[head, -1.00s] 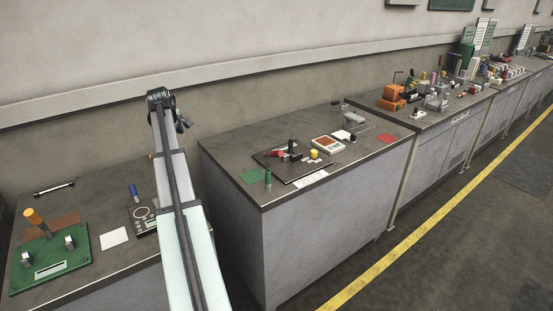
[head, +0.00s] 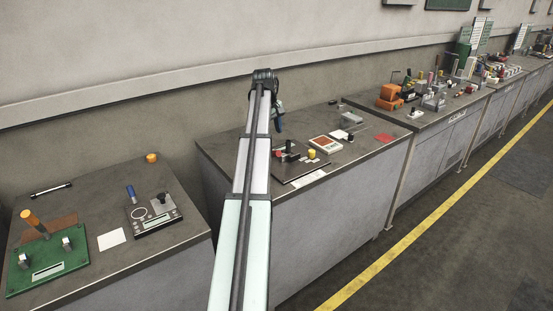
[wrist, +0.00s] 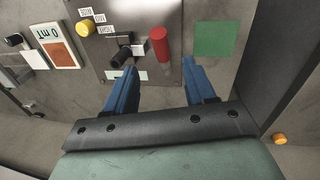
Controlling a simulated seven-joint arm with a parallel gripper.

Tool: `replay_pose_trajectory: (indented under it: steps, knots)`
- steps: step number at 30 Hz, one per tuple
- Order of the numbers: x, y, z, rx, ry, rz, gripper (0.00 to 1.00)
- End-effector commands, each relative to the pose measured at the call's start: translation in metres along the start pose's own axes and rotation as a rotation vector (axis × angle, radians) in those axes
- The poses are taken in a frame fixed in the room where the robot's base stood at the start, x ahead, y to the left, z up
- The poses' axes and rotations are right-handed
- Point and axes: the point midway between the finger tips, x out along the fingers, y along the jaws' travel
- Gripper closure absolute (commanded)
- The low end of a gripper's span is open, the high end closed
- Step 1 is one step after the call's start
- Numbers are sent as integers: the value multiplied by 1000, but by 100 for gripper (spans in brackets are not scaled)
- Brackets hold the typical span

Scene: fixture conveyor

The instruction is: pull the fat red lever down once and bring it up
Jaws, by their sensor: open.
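The fat red lever (wrist: 160,46) stands on a dark panel (wrist: 148,12) in the wrist view. In the head view the red lever (head: 279,153) shows small, just right of my arm, on the panel (head: 298,175) on the middle bench. A black-handled lever (wrist: 122,54) is beside it, and a yellow knob (wrist: 85,27) is farther left. My gripper (wrist: 159,66) has its blue fingers apart and nothing between them that I can see touching. The red lever appears beyond the fingertips, between them in the picture. In the head view my gripper (head: 279,124) hangs above the panel.
A green patch (wrist: 215,39) lies right of the panel in the wrist view. An orange-screened meter (head: 325,144) and a grey box (head: 351,119) stand farther right. The left bench holds a green board (head: 48,266) and a small scale-like device (head: 154,217).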

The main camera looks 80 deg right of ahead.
Motion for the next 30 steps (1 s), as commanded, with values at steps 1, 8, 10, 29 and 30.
replay_pose_trajectory:
  steps: [1, 8, 10, 29, 30]
  knots:
    - [4, 0, 1, 1, -1, -1, 45]
    - [36, -1, 1, 0, -1, -2, 45]
    - [49, -1, 1, -1, -1, -2, 45]
    - [132, 0, -1, -2, 1, 0, 45]
    - [133, 0, -1, -2, 1, 0, 45]
